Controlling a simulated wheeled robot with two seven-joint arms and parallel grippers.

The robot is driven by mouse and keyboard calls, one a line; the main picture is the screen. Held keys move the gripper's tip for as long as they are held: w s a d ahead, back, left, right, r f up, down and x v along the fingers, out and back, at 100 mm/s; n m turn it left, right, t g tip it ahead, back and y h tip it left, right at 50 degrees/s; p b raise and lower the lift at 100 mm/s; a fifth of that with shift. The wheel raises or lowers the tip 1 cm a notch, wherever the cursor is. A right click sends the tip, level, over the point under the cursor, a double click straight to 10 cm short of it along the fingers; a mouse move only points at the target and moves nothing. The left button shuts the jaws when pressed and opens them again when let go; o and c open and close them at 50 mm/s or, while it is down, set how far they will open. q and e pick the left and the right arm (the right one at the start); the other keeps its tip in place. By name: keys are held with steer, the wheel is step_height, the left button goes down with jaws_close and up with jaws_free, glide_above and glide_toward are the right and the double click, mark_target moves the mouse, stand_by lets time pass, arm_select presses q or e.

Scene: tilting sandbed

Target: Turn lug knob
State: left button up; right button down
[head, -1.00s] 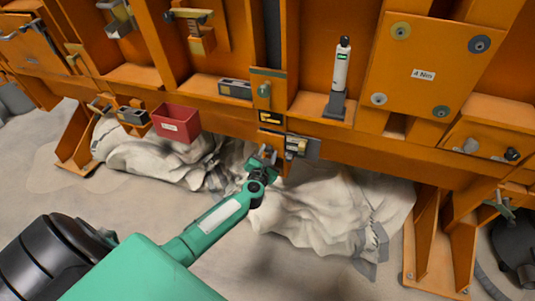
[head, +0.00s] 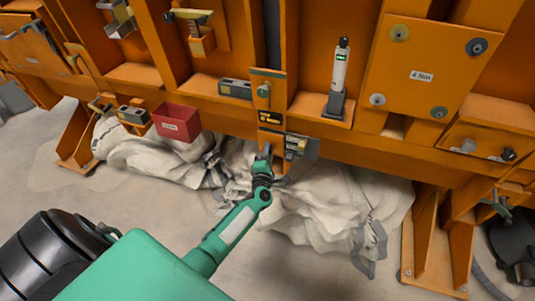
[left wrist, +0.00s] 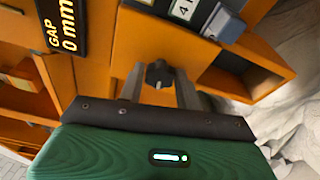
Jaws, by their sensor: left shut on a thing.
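The lug knob (left wrist: 158,73) is a small dark knob with a lobed shape, on the orange frame below a gap display. In the left wrist view it sits between the two grey fingers of my left gripper (left wrist: 160,88), which is shut on it. In the head view my green left arm reaches up to the lower edge of the frame, and the left gripper (head: 263,162) is upright there. The gripper hides the knob in that view. My right gripper is not in view.
A black display (left wrist: 62,25) reading "GAP 0 mm" is close by. A grey block (head: 297,146) sits just right of the gripper. A red bin (head: 177,123) hangs to the left. Crumpled white cloth (head: 330,205) lies below and behind the arm. Open floor is in front.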

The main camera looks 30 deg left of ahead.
arm_select(q)
steer(key=m+t, duration=0.1)
steer(key=m, duration=0.6)
steer(key=m+t+h+b, duration=0.1)
steer(key=m, duration=0.6)
steer(key=m+t+h+b, duration=0.1)
steer(key=m, duration=0.5)
steer(key=shift+f+m+t, duration=0.25)
steer(key=shift+m+t, duration=0.05)
steer(key=shift+m, duration=0.1)
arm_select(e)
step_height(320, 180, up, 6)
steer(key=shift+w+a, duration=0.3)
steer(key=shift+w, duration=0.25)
arm_select(q)
steer(key=shift+m+h, duration=0.3)
steer(key=shift+h, duration=0.1)
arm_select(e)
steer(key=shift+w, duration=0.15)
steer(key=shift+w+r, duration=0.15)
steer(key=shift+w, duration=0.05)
